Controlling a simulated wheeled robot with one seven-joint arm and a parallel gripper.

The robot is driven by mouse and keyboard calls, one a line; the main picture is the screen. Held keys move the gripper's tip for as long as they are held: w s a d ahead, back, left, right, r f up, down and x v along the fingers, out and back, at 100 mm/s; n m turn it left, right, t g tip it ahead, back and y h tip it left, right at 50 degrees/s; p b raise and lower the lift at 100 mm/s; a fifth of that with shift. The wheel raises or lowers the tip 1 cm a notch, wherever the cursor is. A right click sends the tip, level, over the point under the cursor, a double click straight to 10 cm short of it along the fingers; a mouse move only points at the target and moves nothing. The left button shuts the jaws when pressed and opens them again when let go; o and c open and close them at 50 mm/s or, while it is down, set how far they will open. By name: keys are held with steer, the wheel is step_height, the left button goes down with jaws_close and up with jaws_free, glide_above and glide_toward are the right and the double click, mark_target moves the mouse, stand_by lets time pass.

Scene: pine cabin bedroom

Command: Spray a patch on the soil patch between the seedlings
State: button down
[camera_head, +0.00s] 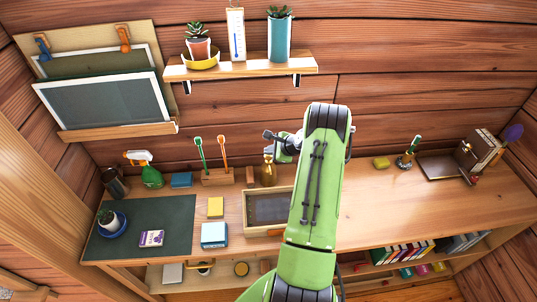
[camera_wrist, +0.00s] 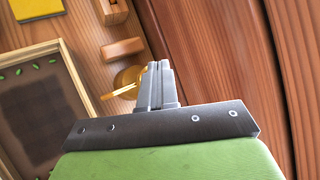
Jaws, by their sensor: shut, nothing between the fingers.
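A wooden tray (camera_head: 248,222) with dark soil (camera_head: 270,207) stands on the desk. In the wrist view the soil (camera_wrist: 45,115) has small green seedlings (camera_wrist: 22,72) along its edges. A brass bottle (camera_head: 267,176) stands behind the tray; it also shows in the wrist view (camera_wrist: 126,78), partly hidden by my gripper. A green spray bottle (camera_head: 151,176) with a white and orange head stands at the back left of the desk. My gripper (camera_head: 268,142) is shut and empty, above and near the brass bottle; its fingers (camera_wrist: 157,68) overlap the bottle in the wrist view.
A small wooden block (camera_wrist: 122,50) lies beside the brass bottle. A holder (camera_head: 217,177) with two sticks, a yellow pad (camera_head: 215,207) and a blue-white box (camera_head: 214,236) stand left of the tray. A wall shelf (camera_head: 240,68) hangs above. The desk's right-middle is clear.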

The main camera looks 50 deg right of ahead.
mark_target(270, 156)
steer(key=shift+f, duration=0.15)
steer(key=shift+r+p, duration=0.3)
steer(key=shift+r, duration=0.45)
step_height(270, 156, up, 6)
steer(key=p, duration=0.3)
steer(key=shift+p, duration=0.4)
stand_by(2.1)
steer(key=shift+d, duration=0.1)
